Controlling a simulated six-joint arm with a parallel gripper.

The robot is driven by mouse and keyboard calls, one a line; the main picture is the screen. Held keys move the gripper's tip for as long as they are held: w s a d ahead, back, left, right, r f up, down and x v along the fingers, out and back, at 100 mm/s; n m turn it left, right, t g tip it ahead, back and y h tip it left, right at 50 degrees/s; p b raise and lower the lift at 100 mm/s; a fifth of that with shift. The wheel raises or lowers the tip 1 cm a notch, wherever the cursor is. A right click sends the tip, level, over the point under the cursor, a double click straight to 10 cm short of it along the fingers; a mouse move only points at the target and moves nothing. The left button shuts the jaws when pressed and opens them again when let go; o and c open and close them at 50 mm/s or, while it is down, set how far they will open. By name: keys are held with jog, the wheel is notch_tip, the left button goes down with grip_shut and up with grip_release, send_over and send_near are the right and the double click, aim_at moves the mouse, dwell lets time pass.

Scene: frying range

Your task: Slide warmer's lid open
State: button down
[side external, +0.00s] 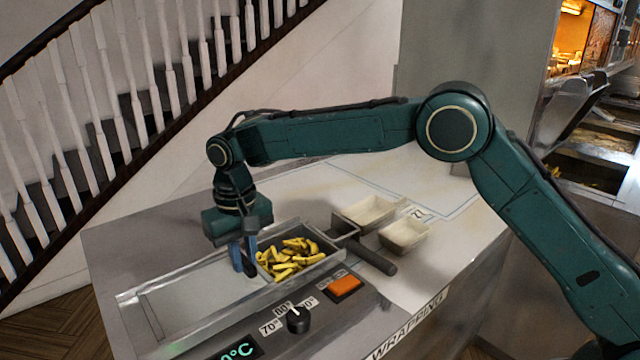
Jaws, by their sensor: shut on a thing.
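The warmer (205,333) is a long metal trough set into the counter. Its flat grey lid (190,303) lies over the left part, and the right part is uncovered. Yellow chips (288,258) show in the uncovered part. My gripper (243,262) points down at the lid's right end, just left of the chips. Its blue fingers are shut on the lid there; the part gripped is mostly hidden by the fingers.
Two pale trays (405,236) (368,213) stand to the right. An orange button (345,287), a black knob (298,320) and a green display (238,350) line the front. The counter's far right is clear.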

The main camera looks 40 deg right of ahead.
jog(key=shift+a+r, duration=0.1)
jog(key=shift+a, duration=0.85)
jog(key=c, duration=1.4)
grip_release()
jog(key=shift+o, duration=0.2)
jog(key=shift+r, duration=0.1)
notch_tip(320, 180, up, 14)
jog(key=shift+f, duration=0.25)
jog(key=shift+d, duration=0.1)
